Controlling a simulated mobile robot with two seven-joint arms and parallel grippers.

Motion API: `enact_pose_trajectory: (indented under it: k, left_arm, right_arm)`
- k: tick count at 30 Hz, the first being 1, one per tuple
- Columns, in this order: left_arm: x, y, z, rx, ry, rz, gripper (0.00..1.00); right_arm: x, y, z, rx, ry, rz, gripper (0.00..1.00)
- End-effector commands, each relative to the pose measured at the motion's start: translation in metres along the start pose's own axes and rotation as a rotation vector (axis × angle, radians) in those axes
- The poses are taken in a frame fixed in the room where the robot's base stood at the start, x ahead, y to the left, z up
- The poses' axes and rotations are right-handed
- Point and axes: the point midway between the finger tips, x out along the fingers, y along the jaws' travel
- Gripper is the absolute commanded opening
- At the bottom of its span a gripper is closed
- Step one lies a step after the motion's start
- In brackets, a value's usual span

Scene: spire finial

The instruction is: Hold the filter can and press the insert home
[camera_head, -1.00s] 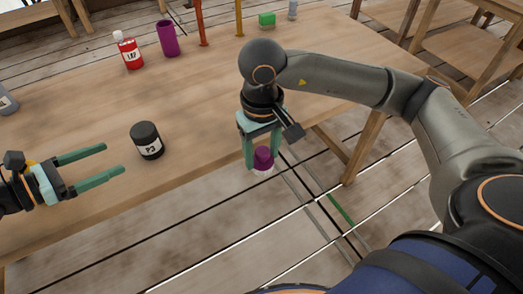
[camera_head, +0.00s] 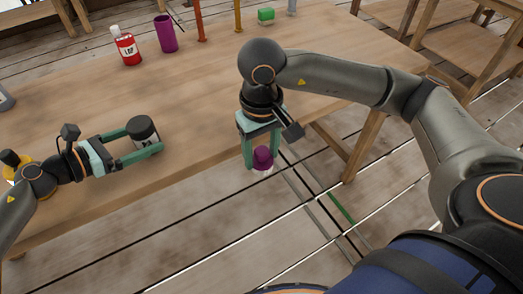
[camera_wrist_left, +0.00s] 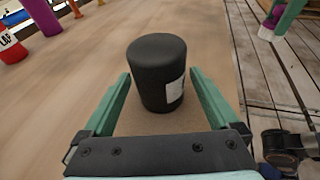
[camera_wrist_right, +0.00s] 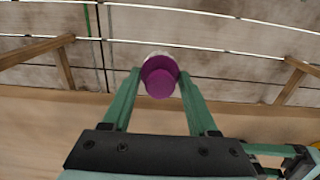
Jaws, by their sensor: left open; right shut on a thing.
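The filter can appears to be the black can with a white label (camera_head: 143,129), standing upright near the table's front edge. My left gripper (camera_head: 142,143) is open, with one finger on each side of the can. In the left wrist view the can (camera_wrist_left: 157,72) stands between and slightly beyond the fingertips, with gaps showing on both sides. My right gripper (camera_head: 261,160) points down and is shut on a purple insert with a pale lower part (camera_head: 263,158), held past the table's front edge. In the right wrist view the insert (camera_wrist_right: 160,80) sits between the fingertips.
A red bottle with a white label (camera_head: 126,46) and a purple cylinder (camera_head: 165,33) stand at the back of the table (camera_head: 200,100). The table middle is clear.

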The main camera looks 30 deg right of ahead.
Motion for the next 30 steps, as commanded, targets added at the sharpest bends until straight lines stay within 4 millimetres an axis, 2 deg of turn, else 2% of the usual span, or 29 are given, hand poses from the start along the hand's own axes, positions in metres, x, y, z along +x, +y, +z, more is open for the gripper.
enact_pose_trajectory:
  k: [6,21,30]
  left_arm:
    - [0.0001,0.0001,0.0002,0.0,0.0,0.0,0.95]
    - [-0.0002,0.0001,-0.0002,-0.001,0.0,0.0,0.4]
    - [-0.0003,0.0,-0.0003,-0.001,0.001,0.0,0.4]
  right_arm:
    - [-0.0002,-0.0001,0.0,0.0,0.0,0.0,0.0]
    - [-0.0002,-0.0001,0.0,0.0,0.0,0.0,0.0]
    - [-0.0002,-0.0001,0.0,0.0,0.0,0.0,0.0]
